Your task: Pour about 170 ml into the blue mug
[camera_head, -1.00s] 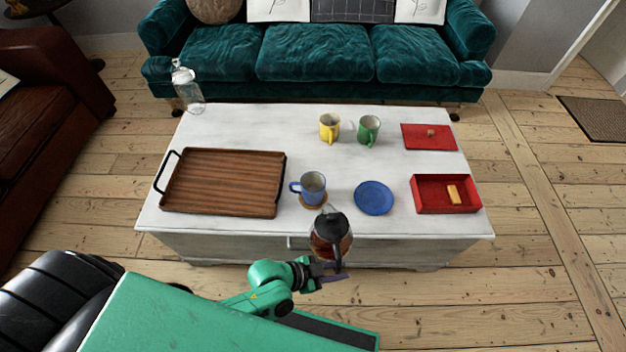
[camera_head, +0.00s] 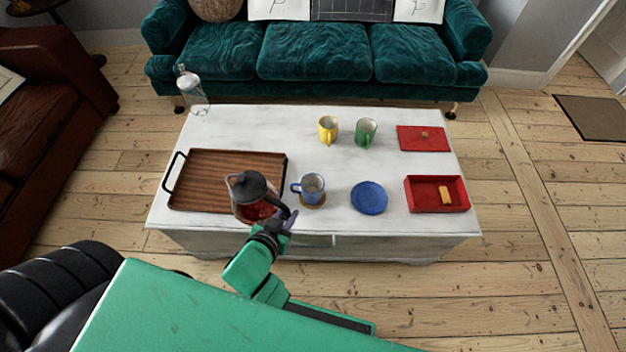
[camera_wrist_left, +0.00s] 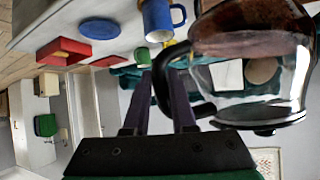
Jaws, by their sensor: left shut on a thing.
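My left gripper (camera_head: 284,224) is shut on the handle of a glass pot (camera_head: 254,208) with a dark lid and reddish-brown liquid inside. The pot is held roughly upright at the tray's front right corner, left of the blue mug, with its spout facing left. The pot (camera_wrist_left: 255,75) and gripper (camera_wrist_left: 158,95) also show in the left wrist view, which looks upside down. The blue mug (camera_head: 313,185) stands upright on a brown coaster (camera_head: 314,204); its fill level cannot be told. The mug also shows in the wrist view (camera_wrist_left: 158,20). My right gripper is not in view.
The wooden tray (camera_head: 215,172) lies left on the white table (camera_head: 260,125). A blue plate (camera_head: 369,198), red box (camera_head: 436,207) and red lid (camera_head: 422,138) are right. Yellow (camera_head: 328,130) and green (camera_head: 366,132) mugs stand behind. A glass bottle (camera_head: 193,92) stands back left.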

